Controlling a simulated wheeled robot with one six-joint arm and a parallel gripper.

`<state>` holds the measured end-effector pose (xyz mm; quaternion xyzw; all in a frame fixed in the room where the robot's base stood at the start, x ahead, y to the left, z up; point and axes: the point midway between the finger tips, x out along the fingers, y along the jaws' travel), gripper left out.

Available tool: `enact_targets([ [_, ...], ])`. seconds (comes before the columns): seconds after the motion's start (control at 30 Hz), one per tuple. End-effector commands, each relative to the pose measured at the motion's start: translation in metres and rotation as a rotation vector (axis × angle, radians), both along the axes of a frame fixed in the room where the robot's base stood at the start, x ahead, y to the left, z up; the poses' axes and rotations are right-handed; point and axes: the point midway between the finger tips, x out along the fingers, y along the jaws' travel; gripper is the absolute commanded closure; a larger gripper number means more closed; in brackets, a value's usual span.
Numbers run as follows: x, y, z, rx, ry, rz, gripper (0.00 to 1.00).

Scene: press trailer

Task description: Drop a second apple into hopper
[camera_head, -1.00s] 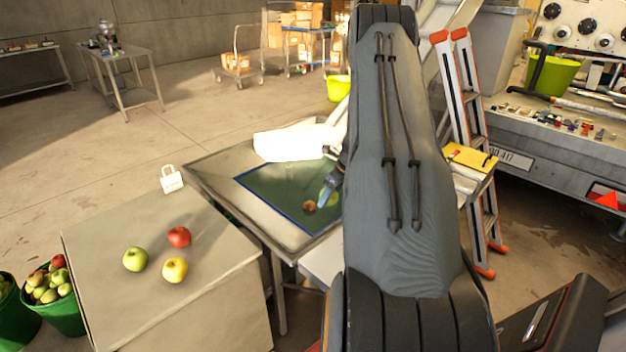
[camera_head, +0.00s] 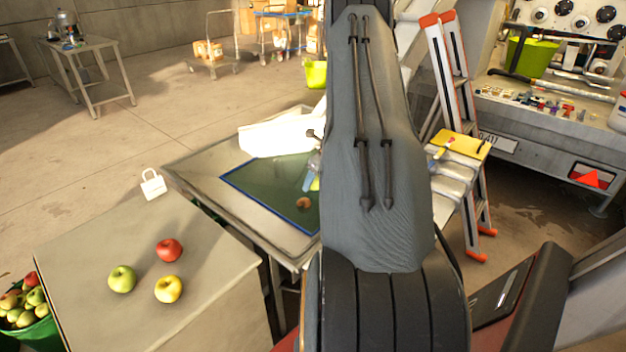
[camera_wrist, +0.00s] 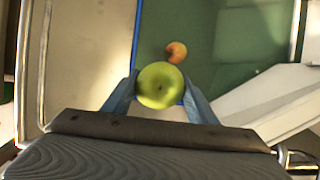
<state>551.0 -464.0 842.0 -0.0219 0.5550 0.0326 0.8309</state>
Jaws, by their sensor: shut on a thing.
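My gripper (camera_wrist: 160,92) is shut on a green apple (camera_wrist: 158,85), with one blue finger on each side of it. In the head view my gripper (camera_head: 313,172) is partly hidden behind my arm, and only a sliver of the green apple (camera_head: 316,184) shows. The apple is over the blue-edged green area (camera_head: 255,187) of a metal table, which I take for the hopper; its height above it is unclear. A red-yellow apple (camera_head: 303,203) lies on the green area and also shows just beyond the held apple in the wrist view (camera_wrist: 176,52).
A red apple (camera_head: 169,250), a green apple (camera_head: 122,279) and a yellow apple (camera_head: 168,289) lie on a box top (camera_head: 100,245). A white piece (camera_head: 275,138) stands at the table's back. A ladder (camera_head: 450,85) is to the right.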

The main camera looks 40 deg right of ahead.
Motion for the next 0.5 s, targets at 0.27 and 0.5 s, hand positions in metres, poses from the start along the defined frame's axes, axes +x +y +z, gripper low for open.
enact_targets([
  [0.27, 0.001, 0.0, -0.032, 0.0, 0.001, 0.0, 0.74],
  [0.5, 0.0, 0.0, -0.052, 0.0, 0.001, 0.001, 0.74],
])
